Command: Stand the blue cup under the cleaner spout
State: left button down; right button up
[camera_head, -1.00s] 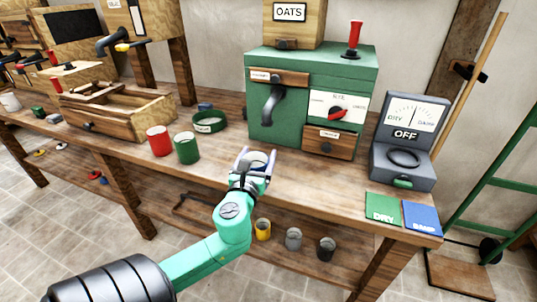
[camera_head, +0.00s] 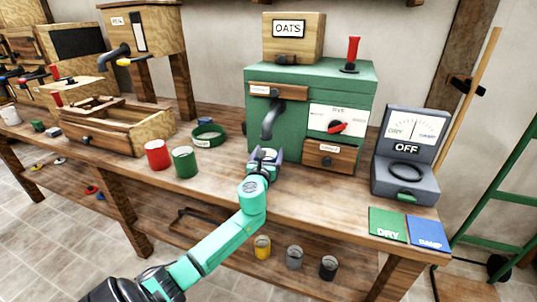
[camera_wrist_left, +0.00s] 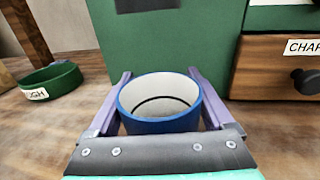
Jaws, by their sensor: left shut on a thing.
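My left gripper (camera_head: 265,154) is shut on the blue cup (camera_wrist_left: 160,126), with one finger on each side of it. The cup is upright, open at the top, and looks empty with a pale inside. It is close in front of the green cleaner box (camera_head: 256,138), below and near the black spout (camera_head: 270,123). The wrist view shows a dark part at the top edge, probably the spout's end. I cannot tell whether the cup's base touches the bench. My right gripper is not in view.
A red cup (camera_head: 157,155), a green cup (camera_head: 185,162) and a green ring-shaped dish (camera_head: 208,136) stand to the left on the bench (camera_head: 300,192). A drawer (camera_head: 330,156) is at the box's right. The grey meter (camera_head: 403,180) stands farther right.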

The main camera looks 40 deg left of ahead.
pick_arm(q)
grip_release()
jog(key=shift+f, duration=0.1)
jog(key=p+v, duration=0.1)
jog(key=v, duration=1.1)
